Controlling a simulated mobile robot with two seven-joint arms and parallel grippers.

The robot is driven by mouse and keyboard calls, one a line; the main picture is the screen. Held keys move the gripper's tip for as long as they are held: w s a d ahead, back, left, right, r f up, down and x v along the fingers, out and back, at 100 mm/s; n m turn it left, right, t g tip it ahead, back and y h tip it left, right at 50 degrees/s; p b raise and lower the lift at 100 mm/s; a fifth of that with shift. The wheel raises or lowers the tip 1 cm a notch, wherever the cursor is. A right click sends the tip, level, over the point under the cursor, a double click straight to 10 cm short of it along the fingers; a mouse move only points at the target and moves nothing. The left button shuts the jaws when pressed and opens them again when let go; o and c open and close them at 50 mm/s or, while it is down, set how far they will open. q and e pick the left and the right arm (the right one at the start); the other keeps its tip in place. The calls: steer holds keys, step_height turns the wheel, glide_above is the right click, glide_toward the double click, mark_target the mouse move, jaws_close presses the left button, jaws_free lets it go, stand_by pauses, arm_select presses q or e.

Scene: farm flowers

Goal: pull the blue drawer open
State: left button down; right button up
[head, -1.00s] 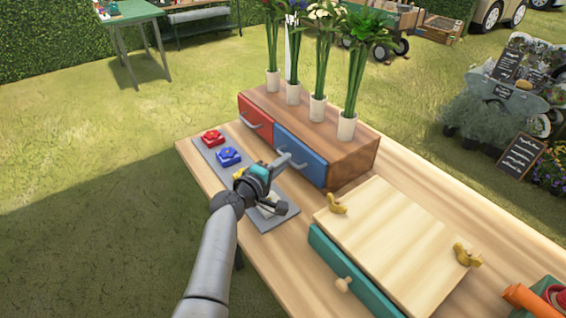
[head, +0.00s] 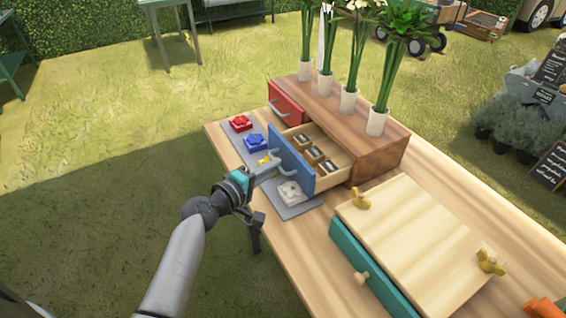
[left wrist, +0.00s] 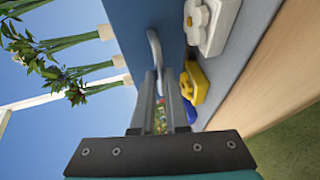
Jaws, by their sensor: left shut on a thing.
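The blue drawer (head: 292,162) stands pulled out of the wooden cabinet (head: 375,157) in the head view. Its inside shows several compartments with small dark and light items. My left gripper (head: 271,168) is at the drawer's front, shut on its grey handle (head: 279,158). In the left wrist view the handle (left wrist: 154,48) runs between the fingers, against the blue drawer front (left wrist: 130,25). My right gripper is not in view.
A red drawer (head: 287,103) is shut beside the blue one. A grey mat (head: 232,150) with red, blue, yellow and white flower blocks lies in front. Flower vases stand on the cabinet. A wooden box with a teal drawer (head: 371,270) is at the right.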

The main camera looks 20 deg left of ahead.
arm_select(q)
steer(key=shift+f, duration=0.1)
steer(key=c, duration=0.9)
jaws_free()
steer(key=v, duration=1.5)
steer(key=shift+s+a, duration=0.1)
